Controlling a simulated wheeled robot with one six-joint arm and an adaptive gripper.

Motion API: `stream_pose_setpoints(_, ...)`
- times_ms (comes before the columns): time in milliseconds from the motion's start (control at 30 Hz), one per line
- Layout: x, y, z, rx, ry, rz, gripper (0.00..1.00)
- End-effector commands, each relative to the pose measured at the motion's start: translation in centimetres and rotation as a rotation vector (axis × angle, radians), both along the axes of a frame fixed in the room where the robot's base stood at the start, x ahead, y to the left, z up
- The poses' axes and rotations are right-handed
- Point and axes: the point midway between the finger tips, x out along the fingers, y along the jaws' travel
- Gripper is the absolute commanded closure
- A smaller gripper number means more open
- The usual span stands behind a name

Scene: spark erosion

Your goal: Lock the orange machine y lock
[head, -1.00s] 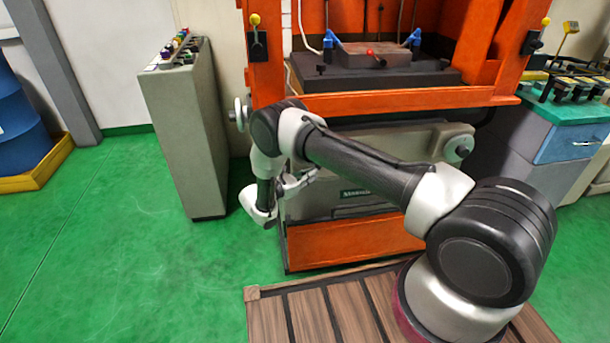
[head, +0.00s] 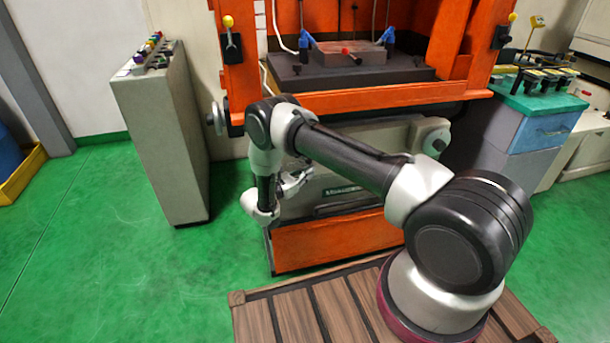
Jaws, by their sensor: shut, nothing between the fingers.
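The orange machine (head: 335,248) stands ahead, with orange posts around a dark work table (head: 300,72). Two levers with yellow knobs sit on black plates, one on the left post (head: 231,38) and one on the right post (head: 504,31). A small red-knobbed lever (head: 347,51) is on the block on the table. I cannot tell which of these is the y lock. My gripper (head: 298,182) is shut and empty, low in front of the machine's grey lower body, apart from all the levers. My own wrist partly hides its fingers.
Handwheels stick out at the machine's left (head: 215,119) and right (head: 436,142). A grey control cabinet (head: 165,140) stands at the left. A blue drawer unit with a green top (head: 540,107) stands at the right. A wooden slatted platform (head: 290,318) lies in front. Green floor is clear at the left.

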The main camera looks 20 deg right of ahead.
Motion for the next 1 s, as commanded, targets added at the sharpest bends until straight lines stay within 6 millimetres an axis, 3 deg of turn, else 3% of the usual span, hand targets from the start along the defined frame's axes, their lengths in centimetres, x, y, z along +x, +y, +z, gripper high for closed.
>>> stream_pose_setpoints(700, 0.0, -0.2, 0.2, -0.002, -0.003, -0.002, 1.00)
stream_pose_setpoints(867, -1.2, 0.2, -1.2, -0.002, 0.001, -0.002, 1.00)
stream_pose_setpoints(1000, -3.1, 1.0, -3.4, -0.002, 0.004, -0.005, 1.00)
